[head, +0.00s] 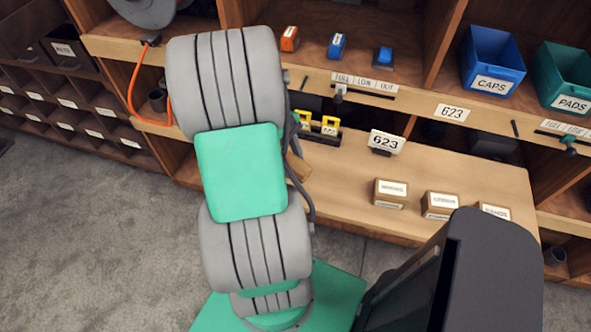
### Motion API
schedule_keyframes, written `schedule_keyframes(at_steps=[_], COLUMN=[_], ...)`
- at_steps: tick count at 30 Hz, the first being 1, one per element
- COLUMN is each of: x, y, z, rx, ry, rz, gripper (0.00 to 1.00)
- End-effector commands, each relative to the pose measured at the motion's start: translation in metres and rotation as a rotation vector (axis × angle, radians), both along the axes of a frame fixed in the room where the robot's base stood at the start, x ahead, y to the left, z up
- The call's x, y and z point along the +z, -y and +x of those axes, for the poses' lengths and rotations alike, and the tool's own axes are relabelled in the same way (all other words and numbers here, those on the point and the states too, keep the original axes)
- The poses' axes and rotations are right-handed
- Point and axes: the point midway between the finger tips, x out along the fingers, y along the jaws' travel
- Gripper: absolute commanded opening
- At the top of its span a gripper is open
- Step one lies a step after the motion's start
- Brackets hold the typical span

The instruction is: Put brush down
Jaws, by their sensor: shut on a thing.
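My arm stands large in the left middle of the head view and hides what lies behind it. My gripper cannot be made out; it is not visible past the arm links. No brush can be clearly identified. A small piece of brown wood (298,168) shows at the right edge of the arm, over the left part of the wooden bench top (340,185); I cannot tell whether it is part of the brush.
The shelf above holds a blue CAPS bin (492,62) and a green PADS bin (565,78). An orange cable (133,90) hangs left. The bench middle is clear.

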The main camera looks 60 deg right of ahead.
Motion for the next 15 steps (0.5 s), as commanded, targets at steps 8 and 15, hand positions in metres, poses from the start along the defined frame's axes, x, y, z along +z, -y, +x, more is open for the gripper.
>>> schedule_keyframes(at_steps=[8,15], x=[-0.039,-0.043], y=[0.005,0.005], z=[-0.009,-0.008], rx=[0.001,0.0], ry=[-0.001,0.001], rz=[0.002,0.0], gripper=[0.0,0.0])
